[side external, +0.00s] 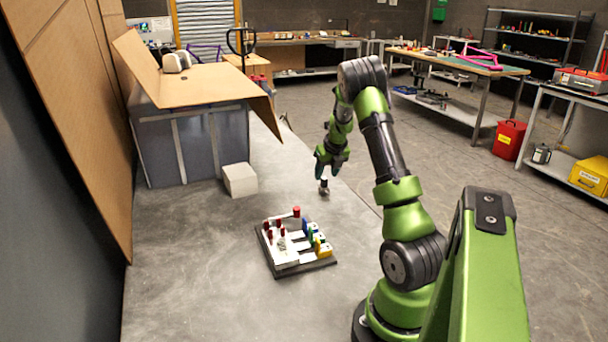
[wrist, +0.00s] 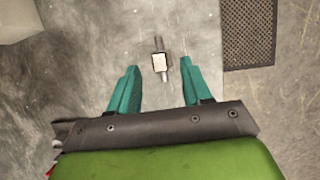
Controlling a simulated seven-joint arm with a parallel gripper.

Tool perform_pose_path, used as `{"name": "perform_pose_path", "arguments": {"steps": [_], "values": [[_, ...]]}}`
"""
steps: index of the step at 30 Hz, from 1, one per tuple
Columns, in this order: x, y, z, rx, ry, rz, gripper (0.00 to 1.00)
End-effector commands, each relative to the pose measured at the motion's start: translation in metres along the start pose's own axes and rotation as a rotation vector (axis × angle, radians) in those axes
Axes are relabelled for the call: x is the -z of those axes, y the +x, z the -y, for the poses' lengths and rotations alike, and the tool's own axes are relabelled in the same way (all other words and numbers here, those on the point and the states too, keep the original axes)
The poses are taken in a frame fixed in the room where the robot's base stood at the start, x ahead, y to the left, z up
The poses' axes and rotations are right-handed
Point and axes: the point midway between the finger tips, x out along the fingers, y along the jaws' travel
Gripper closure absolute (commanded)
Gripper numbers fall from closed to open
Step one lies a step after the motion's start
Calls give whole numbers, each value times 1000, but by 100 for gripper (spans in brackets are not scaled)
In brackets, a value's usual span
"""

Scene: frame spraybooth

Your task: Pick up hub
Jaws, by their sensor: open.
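The hub (wrist: 160,68) is a small silvery body with a thin axle sticking out at both ends. In the wrist view it lies on the grey surface, its axle running nearly up and down the picture. My gripper (wrist: 158,64) is open, with one teal finger to each side of the hub and a gap on both sides. In the side external view my gripper (side external: 331,164) points down above a small dark and silvery piece, the hub (side external: 324,187). The height between fingertips and hub is hard to judge.
A dark board (side external: 304,267) with white, red, blue and yellow pieces stands nearer the camera. A white block (side external: 240,180) sits left, by a grey box (side external: 190,150) with cardboard flaps. A dark perforated panel (wrist: 248,35) lies right of the hub. The floor around the hub is clear.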

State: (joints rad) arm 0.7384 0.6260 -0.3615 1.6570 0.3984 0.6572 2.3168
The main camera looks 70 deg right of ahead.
Motion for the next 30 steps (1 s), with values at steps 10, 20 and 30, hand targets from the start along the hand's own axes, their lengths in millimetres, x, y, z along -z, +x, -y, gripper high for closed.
{"name": "perform_pose_path", "arguments": {"steps": [10,20,30], "values": [[-1,41,0,0,1,-1,51],[-1,41,0,0,0,-1,71],[-2,40,0,0,0,1,100]]}}
